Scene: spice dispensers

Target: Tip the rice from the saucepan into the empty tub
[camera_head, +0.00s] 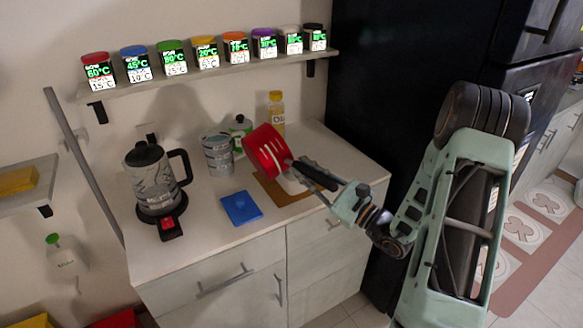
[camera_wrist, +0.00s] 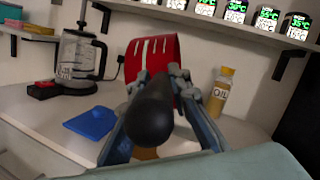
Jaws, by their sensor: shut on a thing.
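The red saucepan (camera_head: 264,150) is tilted steeply on its side above the counter, with its black handle (camera_wrist: 150,115) pointing toward my wrist. My gripper (camera_head: 318,178) is shut on the handle, a finger on each side. No rice is visible in either view.
A kettle (camera_head: 155,180) stands on the counter's left, with a blue flat piece (camera_head: 240,208) nearer the front. A grey canister (camera_head: 218,155), a green-capped bottle (camera_head: 240,130) and an oil bottle (camera_head: 276,112) stand behind. A jar shelf (camera_head: 215,70) runs above. The dark fridge (camera_head: 400,90) borders the right.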

